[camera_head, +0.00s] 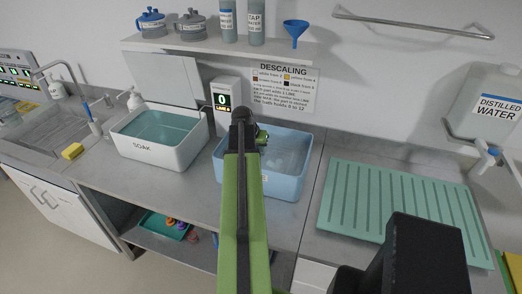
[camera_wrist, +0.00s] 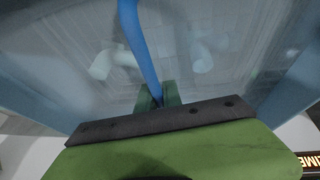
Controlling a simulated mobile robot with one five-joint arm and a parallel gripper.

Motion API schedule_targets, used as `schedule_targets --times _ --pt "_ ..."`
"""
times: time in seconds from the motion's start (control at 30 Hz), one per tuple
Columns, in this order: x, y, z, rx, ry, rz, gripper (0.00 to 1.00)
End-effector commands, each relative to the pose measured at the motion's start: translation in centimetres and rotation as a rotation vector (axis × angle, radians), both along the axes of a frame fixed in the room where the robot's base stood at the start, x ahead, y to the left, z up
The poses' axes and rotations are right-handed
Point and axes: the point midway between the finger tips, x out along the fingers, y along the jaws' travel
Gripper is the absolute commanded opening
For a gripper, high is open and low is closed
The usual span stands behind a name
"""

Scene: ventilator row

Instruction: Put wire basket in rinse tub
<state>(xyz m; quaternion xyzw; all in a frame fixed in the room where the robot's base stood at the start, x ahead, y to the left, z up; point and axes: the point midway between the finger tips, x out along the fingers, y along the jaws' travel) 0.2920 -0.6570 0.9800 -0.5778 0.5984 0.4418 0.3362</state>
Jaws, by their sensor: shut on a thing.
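The blue tub (camera_head: 293,186), which I take for the rinse tub, stands on the counter behind my arm; its label is mostly hidden. My gripper (camera_head: 262,136) is over this tub. In the wrist view my gripper (camera_wrist: 158,98) is shut on the blue handle (camera_wrist: 137,40) of the wire basket. The basket's pale mesh (camera_wrist: 225,85) looks blurred below the jaws, with whitish curved pieces in it. The basket shows faintly within the blue tub's walls. I cannot tell whether it touches the tub's floor.
A white tub marked SOAK (camera_head: 155,155) holds liquid to the left. A lit timer (camera_head: 222,98) stands behind. A green ribbed mat (camera_head: 395,205) lies to the right, near a distilled water container (camera_head: 490,105). A shelf (camera_head: 215,47) with bottles hangs above.

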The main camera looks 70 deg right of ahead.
Motion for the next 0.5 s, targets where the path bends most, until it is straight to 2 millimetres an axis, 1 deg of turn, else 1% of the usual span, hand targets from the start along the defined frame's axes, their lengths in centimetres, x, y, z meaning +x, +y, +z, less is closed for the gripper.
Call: schedule_targets --times 0.03,0.07,0.2,0.5 --pt "-0.02 -0.01 -0.36 0.0 0.0 0.0 0.0" --pt "-0.02 -0.01 -0.19 0.0 0.0 0.0 0.14" --pt "-0.03 -0.01 -0.15 0.0 0.0 0.0 0.31" --pt "-0.07 -0.03 -0.08 0.0 0.0 -0.001 0.31"
